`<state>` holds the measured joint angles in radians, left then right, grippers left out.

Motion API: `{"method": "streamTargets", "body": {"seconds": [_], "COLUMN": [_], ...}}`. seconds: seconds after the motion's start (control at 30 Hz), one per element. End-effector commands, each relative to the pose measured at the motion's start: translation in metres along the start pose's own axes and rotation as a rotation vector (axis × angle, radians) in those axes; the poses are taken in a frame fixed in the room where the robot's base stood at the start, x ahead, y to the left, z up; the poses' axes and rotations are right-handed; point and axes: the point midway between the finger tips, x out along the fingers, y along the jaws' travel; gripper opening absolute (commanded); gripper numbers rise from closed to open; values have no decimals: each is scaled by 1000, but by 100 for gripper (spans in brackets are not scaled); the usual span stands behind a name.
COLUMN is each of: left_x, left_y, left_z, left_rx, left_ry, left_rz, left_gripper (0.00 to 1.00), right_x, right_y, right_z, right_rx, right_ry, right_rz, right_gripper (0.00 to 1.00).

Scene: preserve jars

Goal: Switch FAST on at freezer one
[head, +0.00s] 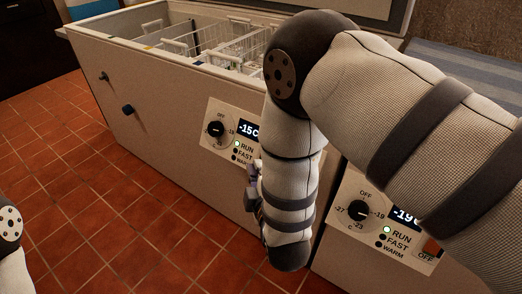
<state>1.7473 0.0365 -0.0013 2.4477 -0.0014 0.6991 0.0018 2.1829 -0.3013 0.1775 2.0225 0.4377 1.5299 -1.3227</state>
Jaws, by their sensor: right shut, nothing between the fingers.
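The left freezer (165,135) is an open chest with a control panel (213,143) on its front. The panel has a black dial (215,129), a display reading -15C (249,130) and RUN, FAST and WARM lamps. Its RUN lamp (236,143) is lit green; its FAST lamp (235,150) is dark. My right arm hides the panel's right part. My right gripper (252,190) is shut and empty, mostly hidden behind my forearm, just below this panel; whether it touches the front I cannot tell. My left gripper is out of view. No freezer number is readable.
A second panel (345,219) at the right reads about -19, with a dial (357,211), RUN lit, FAST dark, and a red switch (431,247) marked OFF. Wire baskets (205,38) sit inside the open freezer. Red tile floor (75,170) is clear at the left.

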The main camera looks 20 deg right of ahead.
Motion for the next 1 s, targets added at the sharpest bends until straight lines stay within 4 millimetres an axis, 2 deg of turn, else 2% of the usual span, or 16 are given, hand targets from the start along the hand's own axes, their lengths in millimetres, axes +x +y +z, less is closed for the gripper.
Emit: {"method": "streamTargets", "body": {"seconds": [0.3, 0.4, 0.6, 1.0], "left_x": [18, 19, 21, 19], "left_y": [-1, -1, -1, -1], "left_z": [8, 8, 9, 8], "left_rx": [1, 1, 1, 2], "left_ry": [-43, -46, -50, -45], "left_rz": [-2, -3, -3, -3], "left_gripper": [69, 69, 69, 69], "right_x": [70, 83, 97, 100], "right_y": [-5, -3, -2, 1], "right_z": [2, 14, 27, 30], "right_rx": [2, 1, 1, 9], "right_ry": [-4, -5, -2, 1], "right_rz": [-3, -3, -2, -9], "right_gripper": [0, 0, 0, 0]}}
